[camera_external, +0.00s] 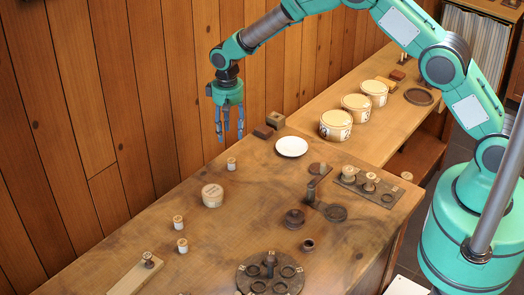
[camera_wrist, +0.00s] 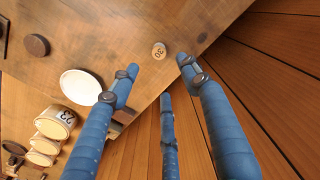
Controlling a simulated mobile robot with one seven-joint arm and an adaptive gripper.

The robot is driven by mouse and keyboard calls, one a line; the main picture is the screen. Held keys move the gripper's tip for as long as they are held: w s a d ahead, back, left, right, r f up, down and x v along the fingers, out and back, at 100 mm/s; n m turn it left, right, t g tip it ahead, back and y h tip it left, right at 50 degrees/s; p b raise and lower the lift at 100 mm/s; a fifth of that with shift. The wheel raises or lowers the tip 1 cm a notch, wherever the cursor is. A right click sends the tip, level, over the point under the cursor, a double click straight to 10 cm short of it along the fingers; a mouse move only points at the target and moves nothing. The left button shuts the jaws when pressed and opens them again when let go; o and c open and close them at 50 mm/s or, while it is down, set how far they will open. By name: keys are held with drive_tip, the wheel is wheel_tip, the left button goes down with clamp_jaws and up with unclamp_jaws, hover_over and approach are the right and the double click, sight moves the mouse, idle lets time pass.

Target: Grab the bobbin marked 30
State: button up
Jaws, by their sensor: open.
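The bobbin marked 30 (camera_wrist: 159,49) stands on the wooden table near its wall-side edge in the wrist view, its number facing up. By its place near the plate, it matches the small pale bobbin (camera_external: 231,163) in the external view, where no number is readable. My gripper (camera_external: 228,132) hangs above and slightly to the left of that bobbin, fingers pointing down. In the wrist view my gripper (camera_wrist: 160,70) has three blue fingers spread apart with nothing between them. The bobbin shows just beyond the fingertips and is not touched.
A white plate (camera_external: 291,146) lies to the right of the bobbin. A wider pale round box (camera_external: 212,195) and two small bobbins (camera_external: 178,222) (camera_external: 182,245) stand nearer the front. Large tubs (camera_external: 336,125) stand at the back right. A wooden wall (camera_external: 120,110) borders the table.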

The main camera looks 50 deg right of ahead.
sight(232, 160)
drive_tip(key=shift+f, duration=0.15)
drive_tip(key=shift+f, duration=4.15)
drive_tip(key=shift+s+f+p, duration=0.15)
drive_tip(key=shift+f+p, duration=0.35)
drive_tip(key=shift+f, duration=2.1)
drive_tip(key=c, duration=0.9)
